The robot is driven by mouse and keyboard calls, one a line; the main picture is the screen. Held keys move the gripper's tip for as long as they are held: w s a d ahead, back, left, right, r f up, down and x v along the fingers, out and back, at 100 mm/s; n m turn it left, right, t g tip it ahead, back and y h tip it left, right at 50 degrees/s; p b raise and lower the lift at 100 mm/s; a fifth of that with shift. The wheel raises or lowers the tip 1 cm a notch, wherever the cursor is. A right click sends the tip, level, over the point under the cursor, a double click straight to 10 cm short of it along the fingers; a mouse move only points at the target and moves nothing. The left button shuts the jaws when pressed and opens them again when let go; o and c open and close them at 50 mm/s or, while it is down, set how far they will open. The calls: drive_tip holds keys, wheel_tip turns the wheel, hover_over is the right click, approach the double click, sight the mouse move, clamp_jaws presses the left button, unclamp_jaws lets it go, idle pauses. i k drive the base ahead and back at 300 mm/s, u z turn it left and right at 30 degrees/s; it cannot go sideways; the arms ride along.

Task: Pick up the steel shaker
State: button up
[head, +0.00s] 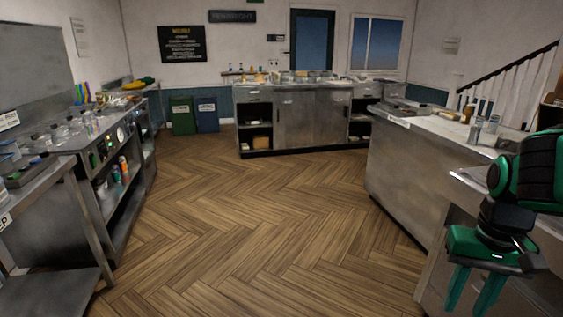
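On the right-hand counter (400,122) stand two small greyish upright containers, one nearer (475,131) and one just behind it to the right (492,123). Either may be the steel shaker, but they are too small to tell apart. My gripper (467,305) is at the lower right, pointing down, with its green fingers apart and nothing seen between them. It is in front of and below the containers in the picture, well apart from them. The lower fingertips reach the picture's bottom edge.
A brown bottle (467,112) stands near the containers. A steel range with shelves (125,190) lines the left. A steel cabinet counter (298,122) stands at the back, beside green (182,116) and blue (207,115) bins. The wooden floor (250,220) between is clear.

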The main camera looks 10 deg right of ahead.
sight(474, 131)
drive_tip(key=u, duration=0.1)
drive_tip(key=i, duration=1.1)
drive_tip(key=z, duration=0.3)
drive_tip(key=i, duration=1.1)
drive_tip(key=z, duration=1.3)
drive_tip(key=i, duration=1.05)
drive_tip(key=z, duration=0.65)
